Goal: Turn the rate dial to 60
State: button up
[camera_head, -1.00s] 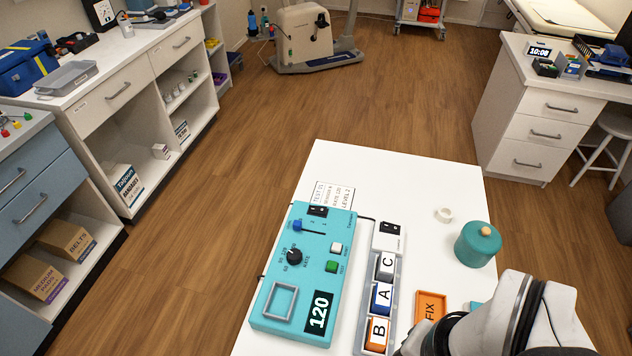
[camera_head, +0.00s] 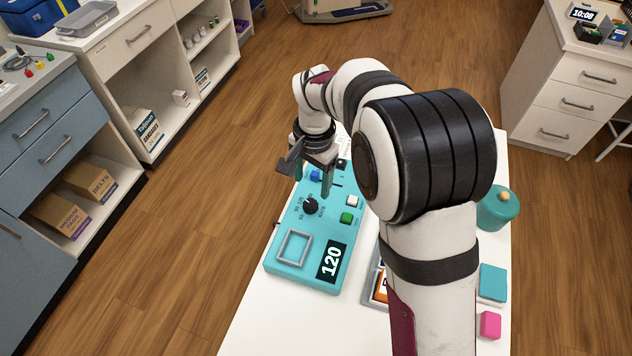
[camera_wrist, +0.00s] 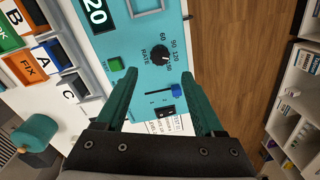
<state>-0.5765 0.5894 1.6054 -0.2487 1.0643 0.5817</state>
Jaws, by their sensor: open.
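The teal console (camera_head: 275,238) lies on the white table and carries the black rate dial (camera_head: 310,206), which also shows in the wrist view (camera_wrist: 160,56). Numbers including 60, 90 and 120 ring the dial; its pointer is too small to read surely. The console display (camera_head: 331,261) reads 120. My gripper (camera_head: 313,177) is open and empty above the console's far end, near the blue slider (camera_head: 315,176). In the wrist view its teal fingers (camera_wrist: 158,84) are spread apart, with the dial ahead between them and not touched.
Green button (camera_head: 347,217) and white button (camera_head: 352,201) sit beside the dial. A teal pot (camera_head: 497,209) stands at the table's right. My arm hides much of the table.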

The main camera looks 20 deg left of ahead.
aim_at(311, 203)
notch_tip(311, 203, down, 8)
jog(key=shift+a+r, duration=0.1)
jog(key=shift+a, duration=0.05)
jog(key=shift+w, duration=0.1)
grip_shut()
